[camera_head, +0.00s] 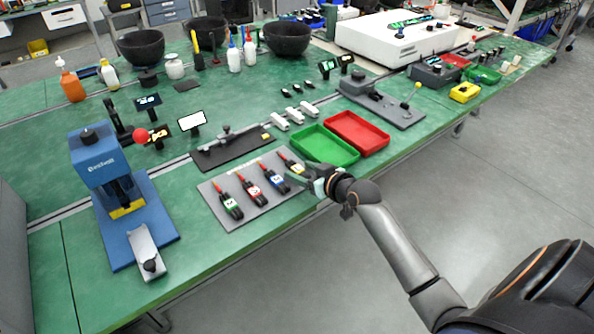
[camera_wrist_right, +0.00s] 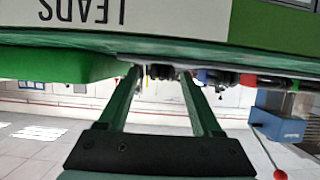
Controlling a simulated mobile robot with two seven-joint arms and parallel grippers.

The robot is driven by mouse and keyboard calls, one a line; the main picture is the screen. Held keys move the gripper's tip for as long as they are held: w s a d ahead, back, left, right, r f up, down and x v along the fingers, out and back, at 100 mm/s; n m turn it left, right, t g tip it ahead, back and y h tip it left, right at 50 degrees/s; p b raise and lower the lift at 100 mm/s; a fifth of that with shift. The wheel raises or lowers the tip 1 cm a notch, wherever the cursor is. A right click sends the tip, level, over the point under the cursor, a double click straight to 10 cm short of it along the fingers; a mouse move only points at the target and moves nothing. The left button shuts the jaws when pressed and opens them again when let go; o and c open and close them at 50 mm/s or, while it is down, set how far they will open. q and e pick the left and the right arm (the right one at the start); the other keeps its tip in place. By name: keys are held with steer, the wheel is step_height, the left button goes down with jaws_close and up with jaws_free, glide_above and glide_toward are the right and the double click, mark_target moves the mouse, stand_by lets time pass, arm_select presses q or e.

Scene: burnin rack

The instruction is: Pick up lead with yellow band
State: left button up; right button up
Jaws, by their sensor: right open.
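Several dark leads with red parts lie side by side on a grey mat (camera_head: 222,187) near the front edge of the green bench. The lead with the yellow band (camera_head: 290,163) is the rightmost. The leads with the blue band (camera_head: 271,180), red band (camera_head: 253,193) and green band (camera_head: 232,205) lie to its left. My right gripper (camera_head: 299,174) is at the mat's right side, next to the yellow-banded lead and partly covering it. In the right wrist view its fingers (camera_wrist_right: 161,78) are apart, with a dark piece showing between their tips. My left gripper is out of view.
A green tray (camera_head: 322,158) and a red tray (camera_head: 385,139) sit just beyond and right of my gripper. A blue press (camera_head: 102,160) stands left of the mat. A dark plate with a caliper-like tool (camera_head: 205,158) lies behind the mat.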

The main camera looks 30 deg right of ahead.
steer(key=shift+w, duration=0.1)
jaws_close()
stand_by(0.5)
